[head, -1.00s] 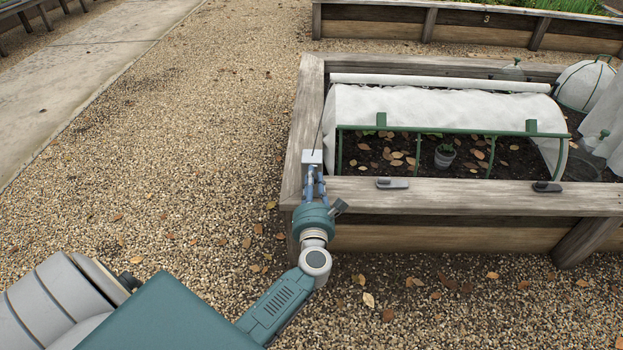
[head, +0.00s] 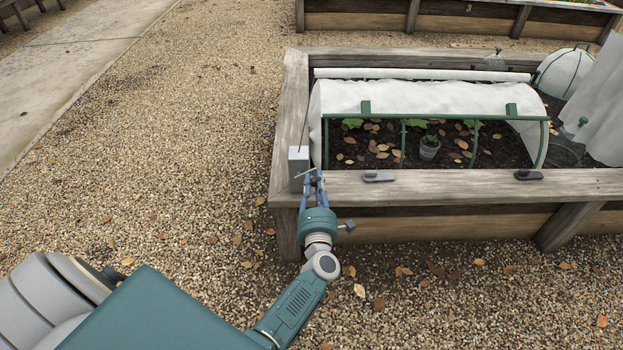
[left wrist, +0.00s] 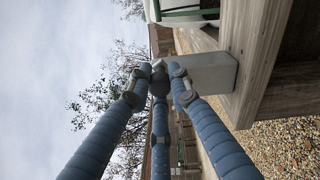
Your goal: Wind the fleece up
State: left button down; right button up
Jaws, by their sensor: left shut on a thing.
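The white fleece (head: 420,97) lies over green hoops on the raised bed. Its front hangs above a green rail, and the bed's near side is open to view. A long white roll (head: 420,74) lies along the back. A grey box (head: 299,168) stands at the bed's front left corner, with a thin rod rising from it. My left gripper (head: 311,179) is just right of this box, shut on a small crank knob. In the left wrist view, its blue fingers meet around the dark knob (left wrist: 159,82) beside the box (left wrist: 205,74). My right gripper is out of view.
The bed's wooden front rim (head: 450,186) carries two clips, one grey (head: 379,176) and one dark (head: 529,175). A small pot (head: 429,147) stands on the soil among leaves. A covered cloche (head: 565,72) is at the right. Gravel (head: 170,150) left of the bed is clear.

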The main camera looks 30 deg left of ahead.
pick_arm(q)
notch_tip(320, 180, down, 8)
jog(key=s+a+m+h+p, duration=0.1)
jog(key=a+m, duration=0.1)
jog(key=m, duration=1.7)
jog(key=shift+s+r, duration=0.15)
jog(key=shift+m, duration=0.3)
jog(key=c, duration=1.6)
grip_release()
jog(key=shift+t, duration=0.3)
jog(key=shift+o, duration=0.2)
